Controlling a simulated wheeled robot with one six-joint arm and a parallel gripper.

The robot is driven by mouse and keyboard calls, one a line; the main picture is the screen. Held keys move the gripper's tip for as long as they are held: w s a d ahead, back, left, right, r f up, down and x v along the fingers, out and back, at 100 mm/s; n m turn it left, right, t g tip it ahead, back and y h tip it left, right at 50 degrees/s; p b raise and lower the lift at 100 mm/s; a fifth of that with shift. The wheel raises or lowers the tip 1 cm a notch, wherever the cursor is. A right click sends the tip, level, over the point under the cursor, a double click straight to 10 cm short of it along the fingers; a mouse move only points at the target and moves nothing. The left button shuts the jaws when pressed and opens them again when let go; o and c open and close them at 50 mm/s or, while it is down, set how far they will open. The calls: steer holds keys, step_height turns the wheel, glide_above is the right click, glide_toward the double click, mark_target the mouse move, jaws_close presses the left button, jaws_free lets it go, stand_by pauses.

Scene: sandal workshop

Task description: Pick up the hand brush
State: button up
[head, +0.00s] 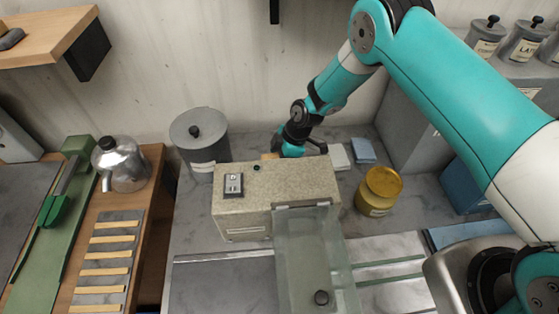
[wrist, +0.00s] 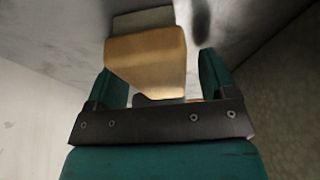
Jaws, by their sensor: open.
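The hand brush, a tan wooden block (wrist: 148,58) with a grey-beige part at its far end, stands at the top middle of the wrist view. My gripper (wrist: 158,66) is open, with one teal finger on each side of the block's near end.
The speckled box (head: 290,185) stands just in front of my gripper. A grey lidded canister (head: 200,145) is to its left, a yellow-lidded jar (head: 379,192) to its right. A white block (head: 340,157) and a blue block (head: 364,151) lie close on the right. The wall is behind.

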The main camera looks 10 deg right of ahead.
steer(key=c, duration=1)
steer(key=shift+r+p, duration=0.15)
steer(key=shift+p, duration=0.15)
steer(key=shift+r+b, duration=0.4)
steer(key=shift+r, duration=0.1)
step_height(320, 180, up, 6)
steer(key=b, duration=0.2)
steer(key=shift+f+b, duration=0.25)
steer(key=shift+b, duration=0.15)
steer(key=d+b, duration=0.2)
steer(key=d, duration=0.3)
steer(key=w+d+b, duration=0.1)
steer(key=d+b, duration=0.2)
steer(key=d, duration=0.3)
steer(key=d+b, duration=0.2)
steer(key=d, duration=0.3)
steer(key=shift+w+d+r, duration=0.1)
steer(key=shift+w+d, duration=0.25)
steer(key=shift+w, duration=0.05)
steer(key=shift+d+r+b, duration=0.15)
steer(key=shift+d+b, duration=0.2)
steer(key=shift+d, duration=0.25)
